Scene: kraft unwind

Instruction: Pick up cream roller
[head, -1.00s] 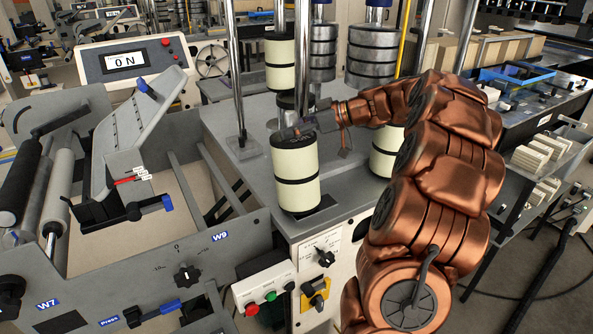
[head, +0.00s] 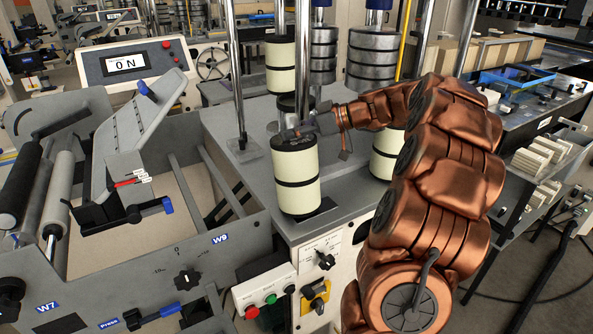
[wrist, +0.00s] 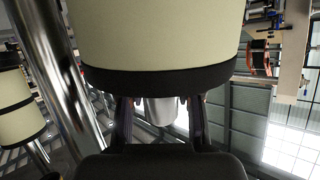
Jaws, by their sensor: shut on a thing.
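The cream roller (head: 297,178) is a cream cylinder with black bands and a dark top, near the front of the grey machine top in the head view. It looks upright. In the wrist view the cream roller (wrist: 160,35) fills the upper middle, with its black end band toward my gripper. My gripper (head: 298,133) is at the roller's top end and shut on it. In the wrist view the fingers of my gripper (wrist: 160,120) reach up to the black band; the exact contact is hidden. I cannot tell whether the roller's bottom touches the surface.
Another cream roller (head: 386,155) stands just right, partly behind my arm. A third cream roller (head: 281,68) is behind, near stacked metal discs (head: 372,58). A chrome post (head: 304,60) rises close behind my gripper. A control box (head: 265,293) is in front.

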